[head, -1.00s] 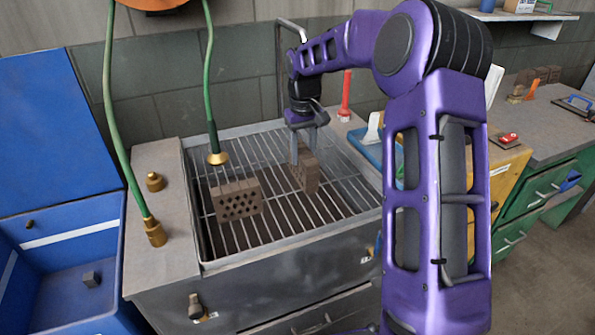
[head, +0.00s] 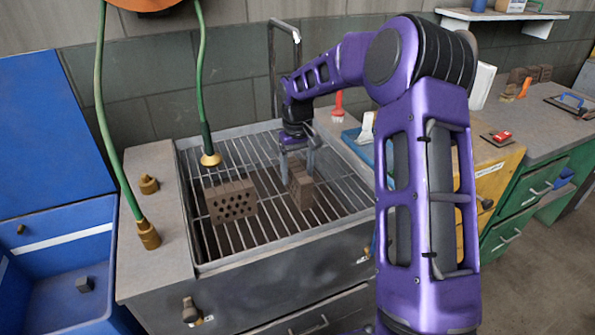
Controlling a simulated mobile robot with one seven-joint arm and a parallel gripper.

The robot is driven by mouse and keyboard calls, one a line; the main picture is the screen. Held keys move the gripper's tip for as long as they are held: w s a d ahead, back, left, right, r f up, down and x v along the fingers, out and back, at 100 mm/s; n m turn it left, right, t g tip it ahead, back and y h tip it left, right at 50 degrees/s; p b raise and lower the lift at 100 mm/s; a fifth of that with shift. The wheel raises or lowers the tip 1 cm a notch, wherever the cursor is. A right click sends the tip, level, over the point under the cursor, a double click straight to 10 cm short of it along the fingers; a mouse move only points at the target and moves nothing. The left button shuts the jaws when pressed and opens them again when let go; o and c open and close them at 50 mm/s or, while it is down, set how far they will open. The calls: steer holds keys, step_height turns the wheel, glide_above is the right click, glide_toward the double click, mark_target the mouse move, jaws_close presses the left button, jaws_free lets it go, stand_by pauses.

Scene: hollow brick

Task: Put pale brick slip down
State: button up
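My gripper (head: 298,170) points down over the metal grate (head: 262,229) of the sink-like basin, its two fingers apart. A dark brown brick (head: 302,193) stands on edge below and between the fingers. I cannot tell whether the fingers touch it, or whether its underside rests on the bars. A second brown brick (head: 231,202), with several holes in its facing side, sits on the grate to the left, apart from the gripper. I see no clearly pale brick slip in this view.
A green hose with a brass nozzle (head: 210,160) hangs over the grate's left part. A blue bin (head: 60,255) is at the left. A red-handled tool (head: 338,104) and a blue tray (head: 357,145) lie right of the grate. The grate's front is clear.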

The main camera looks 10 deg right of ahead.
steer(key=shift+r, duration=0.1)
step_height(320, 180, up, 12)
steer(key=p, duration=0.1)
stand_by(0.5)
steer(key=shift+w+r, duration=0.1)
